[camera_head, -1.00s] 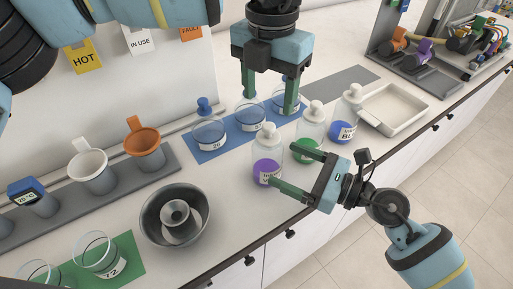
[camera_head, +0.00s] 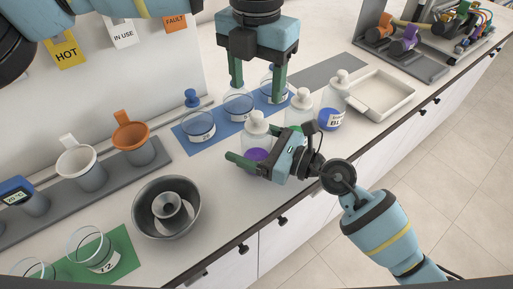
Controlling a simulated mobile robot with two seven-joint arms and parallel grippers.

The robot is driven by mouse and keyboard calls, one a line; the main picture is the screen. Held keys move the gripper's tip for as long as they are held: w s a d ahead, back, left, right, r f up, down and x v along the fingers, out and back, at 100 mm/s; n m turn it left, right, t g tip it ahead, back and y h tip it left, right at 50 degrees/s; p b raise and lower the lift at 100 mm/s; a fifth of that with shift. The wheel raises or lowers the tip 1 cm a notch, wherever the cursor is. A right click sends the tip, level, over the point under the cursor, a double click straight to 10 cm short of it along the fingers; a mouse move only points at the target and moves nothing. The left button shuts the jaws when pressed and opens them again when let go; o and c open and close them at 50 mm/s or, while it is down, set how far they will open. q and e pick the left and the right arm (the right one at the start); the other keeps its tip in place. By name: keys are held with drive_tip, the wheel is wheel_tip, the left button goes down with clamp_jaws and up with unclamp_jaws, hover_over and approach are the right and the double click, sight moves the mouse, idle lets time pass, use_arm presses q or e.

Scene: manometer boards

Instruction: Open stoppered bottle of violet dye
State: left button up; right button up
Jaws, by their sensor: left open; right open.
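The violet dye bottle (camera_head: 257,138) stands upright on the bench, clear-walled, with violet liquid low inside and a pale stopper (camera_head: 256,117) in its neck. My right gripper (camera_head: 260,145) is open at the bottle's lower body, with one green finger on its near side. The other finger is mostly hidden, and I cannot tell whether either touches the glass. My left gripper (camera_head: 258,92) is open, pointing down over the blue mat (camera_head: 220,131), behind and above the stopper, apart from it.
The green dye bottle (camera_head: 302,100) and blue dye bottle (camera_head: 335,95) stand close to the right. A white tray (camera_head: 385,94) lies beyond them. Glass dishes (camera_head: 200,125) are on the blue mat. A steel bowl (camera_head: 155,231) stands left, near the front edge.

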sight(257, 114)
drive_tip(key=c, duration=1.5)
use_arm(q)
drive_tip(key=shift+o, duration=0.9)
use_arm(e)
drive_tip(key=shift+o, duration=0.2)
use_arm(q)
wheel_tip(257, 114, up, 2)
drive_tip(key=n, duration=0.5)
drive_tip(key=shift+d, duration=0.1)
wheel_tip(257, 114, up, 2)
drive_tip(key=n, duration=0.5)
drive_tip(key=shift+r+n, duration=0.15)
drive_tip(key=shift+n, duration=0.15)
wheel_tip(257, 114, down, 12)
drive_tip(key=shift+f, duration=0.1)
drive_tip(key=c, duration=1.2)
